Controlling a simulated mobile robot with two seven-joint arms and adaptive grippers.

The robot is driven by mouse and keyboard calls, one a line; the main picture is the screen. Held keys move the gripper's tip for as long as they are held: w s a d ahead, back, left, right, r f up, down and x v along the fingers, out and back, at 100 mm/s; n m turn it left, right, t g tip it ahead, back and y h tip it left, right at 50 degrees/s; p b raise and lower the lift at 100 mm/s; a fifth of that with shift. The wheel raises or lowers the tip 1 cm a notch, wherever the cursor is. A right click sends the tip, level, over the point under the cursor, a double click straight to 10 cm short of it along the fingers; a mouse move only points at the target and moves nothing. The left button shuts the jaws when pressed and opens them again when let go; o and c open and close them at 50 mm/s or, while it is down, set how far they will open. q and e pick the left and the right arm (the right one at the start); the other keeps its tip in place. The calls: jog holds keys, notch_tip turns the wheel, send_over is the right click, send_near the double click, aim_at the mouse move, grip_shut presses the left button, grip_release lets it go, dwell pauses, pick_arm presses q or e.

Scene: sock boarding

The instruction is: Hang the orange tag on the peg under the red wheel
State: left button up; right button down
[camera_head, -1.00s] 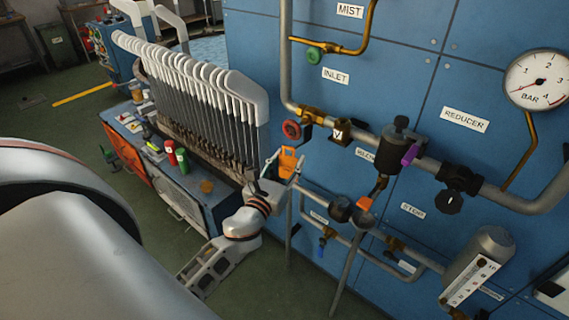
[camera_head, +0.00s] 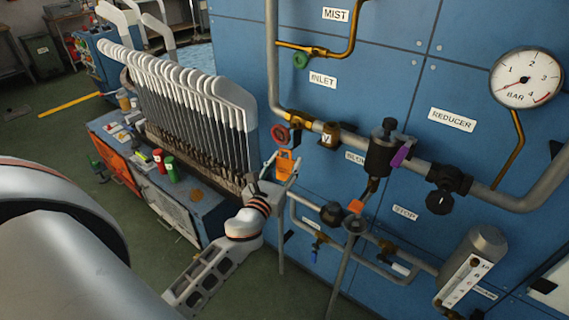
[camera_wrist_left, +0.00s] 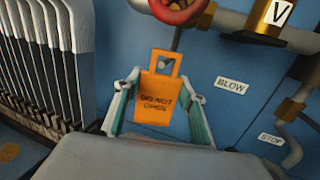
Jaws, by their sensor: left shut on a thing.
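The orange tag (camera_head: 286,165) is upright in my left gripper (camera_head: 283,161), in front of the blue panel and just below the red wheel (camera_head: 280,135). In the left wrist view the tag (camera_wrist_left: 163,103) reads "DO NOT OPEN" and has a square opening at its top. My left gripper (camera_wrist_left: 163,88) is shut on the tag, one finger at each side. The red wheel (camera_wrist_left: 180,8) is cut by the top edge there. A grey rod (camera_wrist_left: 177,38) shows under the wheel, and a grey end shows in the tag's opening. I cannot tell whether it passes through. My right gripper is out of view.
A row of white-topped sock boards (camera_head: 190,95) stands close on the left, above a workbench (camera_head: 200,205). Pipes (camera_head: 350,140) with a black valve (camera_head: 381,155) and a purple handle (camera_head: 401,153) run to the right. Lower pipes (camera_head: 330,240) lie below the tag.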

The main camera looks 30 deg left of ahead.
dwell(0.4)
pick_arm(q)
jog(key=o, duration=1.1)
jog(key=shift+s, duration=0.1)
jog(key=v, duration=1.1)
jog(key=shift+s+d+f, duration=0.1)
jog(key=shift+s, duration=0.3)
jog(key=s+d+f+n+g+h, duration=0.2)
jog(key=s+d+f+n, duration=0.3)
jog(key=f+n, duration=0.3)
jog(key=s+d+f+n+g+h, duration=0.2)
jog(key=s+d+f+n+g, duration=0.1)
jog(key=f+n, duration=0.5)
jog(key=s+d+f+n+g+h, duration=0.2)
jog(key=s+d+f+n, duration=0.4)
jog(key=n, duration=0.7)
jog(key=shift+s+d+f+n+g, duration=0.15)
jog(key=shift+s+f, duration=0.3)
jog(key=shift+f, duration=0.2)
jog(key=shift+s+d+f+n+g, duration=0.15)
jog(key=shift+s+f, duration=0.3)
jog(key=shift+f, duration=0.2)
